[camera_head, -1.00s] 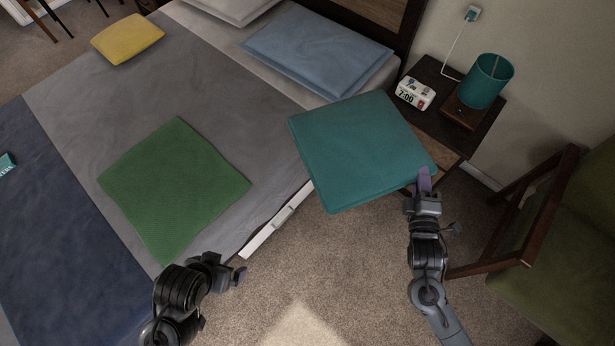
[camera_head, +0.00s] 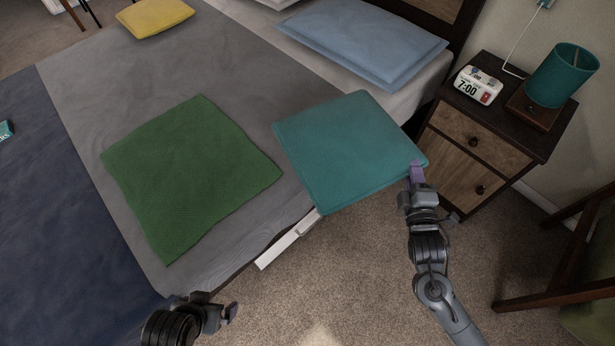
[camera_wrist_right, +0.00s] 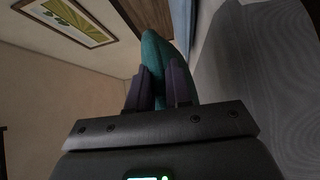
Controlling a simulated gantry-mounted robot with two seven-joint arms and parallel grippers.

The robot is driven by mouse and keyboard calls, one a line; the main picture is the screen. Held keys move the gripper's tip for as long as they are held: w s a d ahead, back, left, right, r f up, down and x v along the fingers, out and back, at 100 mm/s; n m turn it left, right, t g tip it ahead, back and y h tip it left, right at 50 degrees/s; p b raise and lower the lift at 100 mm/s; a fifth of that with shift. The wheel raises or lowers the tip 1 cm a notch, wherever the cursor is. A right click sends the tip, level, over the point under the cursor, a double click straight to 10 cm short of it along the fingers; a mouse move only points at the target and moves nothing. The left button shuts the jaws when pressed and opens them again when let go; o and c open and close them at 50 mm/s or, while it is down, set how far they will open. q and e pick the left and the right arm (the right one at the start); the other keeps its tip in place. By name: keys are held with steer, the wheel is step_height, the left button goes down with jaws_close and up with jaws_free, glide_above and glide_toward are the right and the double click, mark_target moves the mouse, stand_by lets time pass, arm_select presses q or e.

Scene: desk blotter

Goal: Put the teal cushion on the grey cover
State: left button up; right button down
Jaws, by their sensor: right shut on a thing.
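The teal cushion (camera_head: 345,150) is square and held by its right corner in my right gripper (camera_head: 417,172). In the head view it covers part of the bed's right edge and the carpet beside it. In the right wrist view, the two purple fingers are shut on the cushion (camera_wrist_right: 155,55), which shows edge-on. The grey cover (camera_head: 190,70) lies flat across the bed, to the left of the cushion. My left gripper (camera_head: 228,314) is low in the head view, near the bed's lower right edge; its opening cannot be made out.
A green square cloth or cushion (camera_head: 190,175) lies on the grey cover. A yellow cushion (camera_head: 154,17) is at the back left, a blue pillow (camera_head: 365,40) at the head end. A nightstand (camera_head: 480,140) with a clock (camera_head: 478,85) and teal lamp (camera_head: 563,75) stands right. A white rail (camera_head: 288,240) is at the bed's edge.

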steer(key=shift+a+f, duration=0.35)
steer(key=w+a+f+b, duration=0.2)
steer(key=a+f+b, duration=0.6)
steer(key=a+f, duration=0.2)
steer(key=shift+a+f, duration=0.35)
steer(key=shift+a, duration=0.15)
steer(key=shift+f, duration=0.2)
steer(key=c, duration=1.5)
jaws_free()
steer(key=shift+f, duration=0.15)
steer(key=o, duration=0.5)
steer(key=shift+c, duration=0.2)
steer(key=shift+a, duration=0.1)
